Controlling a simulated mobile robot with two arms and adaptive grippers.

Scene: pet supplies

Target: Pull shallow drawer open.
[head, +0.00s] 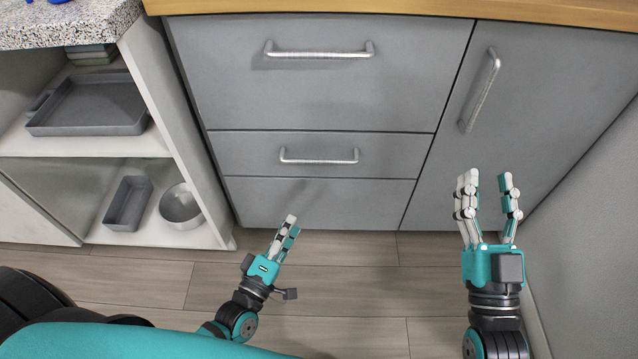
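The shallow drawer (240,152) is the low grey front in the middle of the cabinet's drawer stack, and it looks closed. Its silver bar handle (319,161) runs horizontally across its centre. My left gripper (292,224) is in front of and below this handle in the head view, apart from it. Its fingers point up towards the drawers and appear close together; their gap is hard to judge from this angle. My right gripper (486,179) is in front of the tall door at the right, fingers pointing up, spread apart and empty.
A taller drawer (320,95) with a handle is above, and a plain panel (320,205) is below. The tall door (545,110) has a slanted handle (480,90). At left, an open shelf holds trays (90,105) and a round bowl (181,206). A grey wall bounds the right.

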